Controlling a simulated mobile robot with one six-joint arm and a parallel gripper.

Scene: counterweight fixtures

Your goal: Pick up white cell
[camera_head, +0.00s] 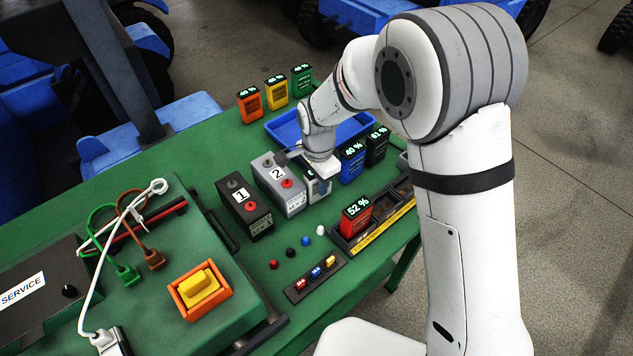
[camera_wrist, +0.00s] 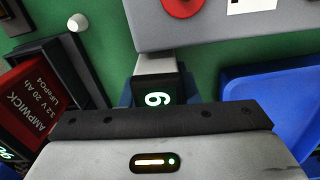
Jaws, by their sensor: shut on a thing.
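My gripper (camera_head: 314,168) points down beside the grey block marked 2. It is shut on the white cell (camera_head: 321,190), which is mostly hidden behind my wrist in the head view. In the wrist view the cell's pale body (camera_wrist: 157,66) and its dark display with a green digit (camera_wrist: 158,99) show just past the dark edge of my gripper. The cell looks upright; I cannot tell whether its base touches the green table.
The grey block 2 (camera_head: 275,192) and dark block 1 (camera_head: 240,212) stand close on the left. A blue tray (camera_head: 279,127) lies behind. Blue (camera_head: 352,164) and black (camera_head: 377,146) cells stand to the right; a red cell (camera_head: 355,217) sits in a dark rack in front.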

